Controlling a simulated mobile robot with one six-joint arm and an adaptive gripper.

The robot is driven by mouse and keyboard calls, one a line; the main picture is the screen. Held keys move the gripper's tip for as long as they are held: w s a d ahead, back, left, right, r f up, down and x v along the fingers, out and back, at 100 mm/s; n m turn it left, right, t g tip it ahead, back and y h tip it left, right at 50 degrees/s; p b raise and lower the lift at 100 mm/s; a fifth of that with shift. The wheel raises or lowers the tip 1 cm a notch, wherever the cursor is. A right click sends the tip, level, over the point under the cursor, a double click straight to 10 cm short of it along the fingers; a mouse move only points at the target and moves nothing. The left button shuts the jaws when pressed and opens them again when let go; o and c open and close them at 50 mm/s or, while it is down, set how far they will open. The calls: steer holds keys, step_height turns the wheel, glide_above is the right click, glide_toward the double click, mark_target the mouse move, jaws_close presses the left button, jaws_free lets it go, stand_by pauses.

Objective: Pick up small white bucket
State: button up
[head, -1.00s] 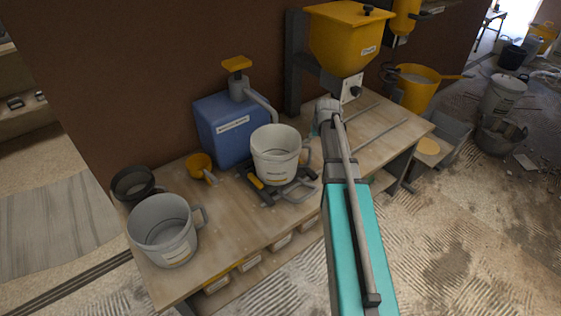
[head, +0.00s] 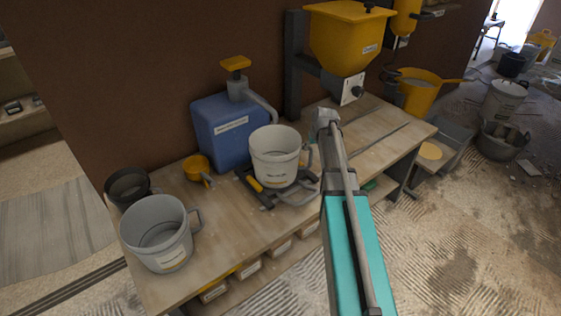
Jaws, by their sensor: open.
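A white bucket (head: 273,157) with a side handle and a label stands upright near the middle of the workbench. It sits on or against a dark, low frame (head: 266,199) with yellow and grey parts. A larger grey-white bucket (head: 157,246), also with a handle and label, stands upright at the bench's left front. My teal and grey arm reaches up from the bottom, right of the white bucket. Its upper end is beyond the bucket's right side in the picture. I cannot make out my gripper's fingers there. Nothing is visibly holding the white bucket.
A blue canister (head: 226,132) with a yellow-topped pump stands behind the white bucket. A yellow scoop (head: 196,168) and a dark pot (head: 127,187) are left. A yellow hopper (head: 345,45) hangs above the back. The bench's right part (head: 395,135) holds thin rods.

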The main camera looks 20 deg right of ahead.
mark_target(312, 150)
steer(key=shift+f, duration=0.15)
steer(key=b+x, duration=0.5)
steer(key=shift+f, duration=0.15)
stand_by(0.4)
stand_by(0.5)
jaws_close()
